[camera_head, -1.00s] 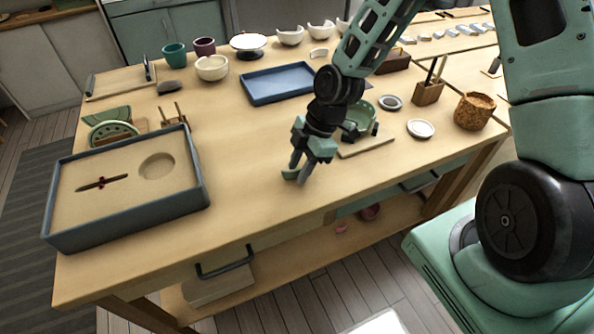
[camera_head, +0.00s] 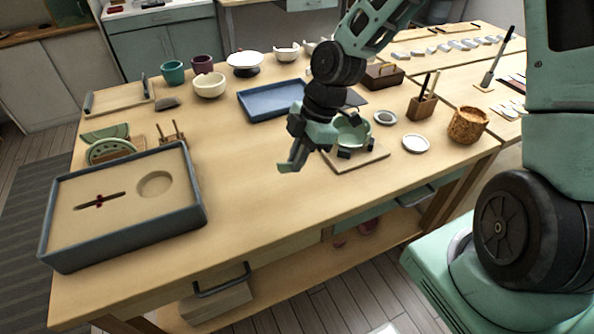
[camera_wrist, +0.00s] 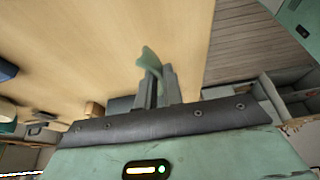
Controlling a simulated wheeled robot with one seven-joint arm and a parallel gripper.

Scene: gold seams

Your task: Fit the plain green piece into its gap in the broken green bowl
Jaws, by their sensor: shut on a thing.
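My gripper (camera_head: 297,162) is above the worktable, left of the broken bowl. In the wrist view its fingers (camera_wrist: 158,88) are shut on a small flat green piece (camera_wrist: 150,61), which sticks out past the fingertips. The piece also shows as a small green tip in the head view (camera_head: 287,168). The broken green bowl (camera_head: 356,136) stands on a square wooden board (camera_head: 366,162). Part of the bowl is hidden behind my gripper, and I cannot make out its gap.
A grey-walled sand tray (camera_head: 75,229) stands at the front left. A blue tray (camera_head: 262,104) lies behind my gripper. The table's front middle (camera_head: 265,205) is clear.

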